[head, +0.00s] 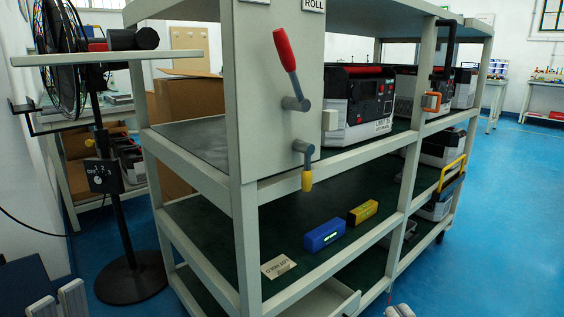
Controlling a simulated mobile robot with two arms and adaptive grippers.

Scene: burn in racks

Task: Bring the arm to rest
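My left gripper (57,300) shows at the bottom left corner, with two grey fingers pointing up and a gap between them. It is open and holds nothing that I can see. My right gripper (399,311) shows only as two pale fingertips close together at the bottom edge, right of centre. Whether it is open or shut is unclear. Both are low in front of the rack (242,230) and apart from it, as far as I can see.
The rack bears a panel with a red-handled lever (285,50) and a yellow-tipped lever (307,180). Units such as a black-and-white one (358,105) stand on its shelves. Blue (324,235) and yellow (363,212) levels lie lower. A fan (62,50) stands left. Blue floor (510,220) is clear at right.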

